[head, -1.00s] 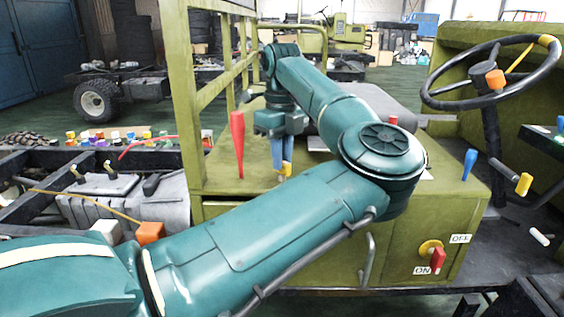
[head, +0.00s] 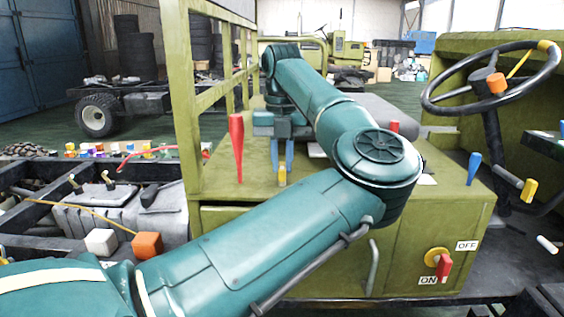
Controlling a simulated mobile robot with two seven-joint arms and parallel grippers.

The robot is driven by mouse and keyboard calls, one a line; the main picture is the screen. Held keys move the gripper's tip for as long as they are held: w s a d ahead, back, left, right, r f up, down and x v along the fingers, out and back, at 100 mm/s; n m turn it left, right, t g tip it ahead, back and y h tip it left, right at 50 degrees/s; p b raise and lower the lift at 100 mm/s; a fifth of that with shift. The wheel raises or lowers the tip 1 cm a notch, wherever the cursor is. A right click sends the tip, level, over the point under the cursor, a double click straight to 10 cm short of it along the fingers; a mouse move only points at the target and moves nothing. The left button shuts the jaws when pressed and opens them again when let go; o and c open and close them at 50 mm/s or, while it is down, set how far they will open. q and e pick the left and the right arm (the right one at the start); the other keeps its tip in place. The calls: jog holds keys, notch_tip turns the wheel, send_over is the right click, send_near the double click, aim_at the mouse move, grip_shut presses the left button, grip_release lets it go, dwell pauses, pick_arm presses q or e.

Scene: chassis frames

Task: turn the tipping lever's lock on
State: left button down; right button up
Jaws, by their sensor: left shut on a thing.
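My left gripper (head: 282,170) points down over the green console (head: 330,245), with its two blue fingers on either side of a small yellow-topped piece (head: 282,179). It is shut on this piece, which stands upright on the console top. I cannot tell from its markings whether this is the tipping lever's lock. A tall red lever (head: 237,145) stands just left of the gripper. My right gripper is not in view.
A blue lever (head: 473,168) and a short red knob (head: 395,126) stand farther right. A red rotary handle (head: 444,266) on a yellow disc sits between ON and OFF labels on the console front. The steering wheel (head: 490,77) is at the right. Green rails rise left.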

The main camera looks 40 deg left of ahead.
aim_at(282, 165)
pick_arm(q)
jog(key=shift+m, duration=0.3)
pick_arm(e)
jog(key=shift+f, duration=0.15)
pick_arm(q)
jog(key=c, duration=1.4)
grip_release()
notch_tip(282, 165, up, 13)
jog(key=p, duration=0.1)
jog(key=shift+r+p, duration=0.15)
jog(key=shift+p, duration=0.25)
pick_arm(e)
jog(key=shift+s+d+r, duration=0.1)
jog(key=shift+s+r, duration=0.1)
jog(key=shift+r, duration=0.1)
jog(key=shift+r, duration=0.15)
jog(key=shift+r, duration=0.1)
